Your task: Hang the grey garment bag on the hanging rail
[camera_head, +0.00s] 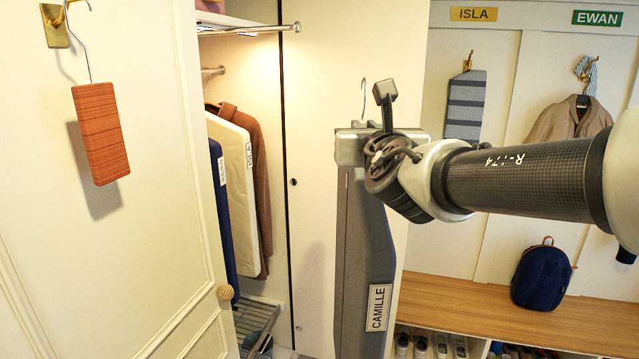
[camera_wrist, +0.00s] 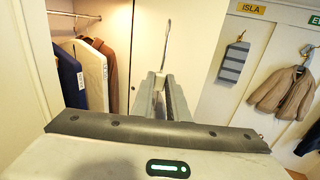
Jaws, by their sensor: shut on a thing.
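The grey garment bag (camera_head: 362,265) hangs upright below my gripper (camera_head: 362,140), with a CAMILLE label near its lower right. My gripper is shut on the top of the bag, and the bag's metal hook (camera_head: 364,95) sticks up above the fingers. In the wrist view my gripper (camera_wrist: 160,85) shows with the hook (camera_wrist: 167,42) rising beyond it. The bag is apart from the rail.
In the closet hang a cream garment bag (camera_head: 240,165), a blue one (camera_head: 221,205) and a brown coat (camera_head: 258,150). An open door (camera_head: 165,240) with a hanging orange block (camera_head: 101,133) stands at the left. A shelf (camera_head: 240,27) lies above the rail. A bench (camera_head: 480,300) is at the right.

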